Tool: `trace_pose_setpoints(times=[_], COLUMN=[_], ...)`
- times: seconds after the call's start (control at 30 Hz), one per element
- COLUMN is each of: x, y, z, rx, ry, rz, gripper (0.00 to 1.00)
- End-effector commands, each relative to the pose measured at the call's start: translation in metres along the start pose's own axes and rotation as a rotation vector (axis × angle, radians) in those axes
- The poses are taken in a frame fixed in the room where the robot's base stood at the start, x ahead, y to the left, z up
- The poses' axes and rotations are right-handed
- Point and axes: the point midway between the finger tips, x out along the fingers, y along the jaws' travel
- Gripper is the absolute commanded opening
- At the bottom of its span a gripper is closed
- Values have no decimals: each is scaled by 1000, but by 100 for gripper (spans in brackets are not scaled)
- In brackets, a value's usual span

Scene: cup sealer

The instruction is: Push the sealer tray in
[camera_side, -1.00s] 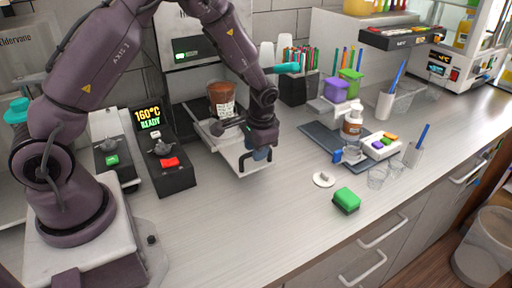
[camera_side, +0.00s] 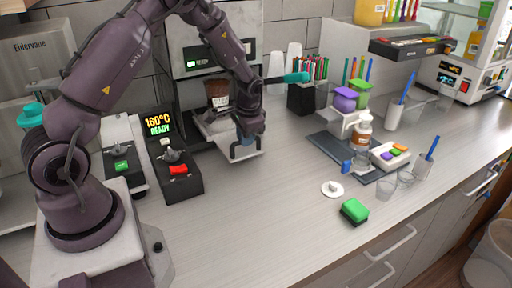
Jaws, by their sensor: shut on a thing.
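The sealer tray (camera_side: 222,139) is a pale slide sticking out from the front of the cup sealer (camera_side: 190,85). A cup with brown contents and a printed label (camera_side: 216,98) stands upright in it, close to the machine's front opening. A dark handle (camera_side: 234,153) is at the tray's front end. My gripper (camera_side: 246,140) points down at the front end and is shut on the handle. The fingertips are partly hidden by the gripper body, and my forearm covers part of the tray's right side.
A control box (camera_side: 172,165) reading 160°C READY stands left of the tray. A pen holder (camera_side: 302,98) stands behind right. The counter in front is clear.

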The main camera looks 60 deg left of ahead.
Motion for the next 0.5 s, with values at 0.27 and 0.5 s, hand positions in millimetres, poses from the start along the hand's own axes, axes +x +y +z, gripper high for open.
trace_pose_setpoints(times=[0.27, 0.5], x=[9, 12], y=[-49, -64], z=[2, 1], rx=[-6, -2], ry=[-3, -2], rz=[-2, -2], gripper=[0, 0])
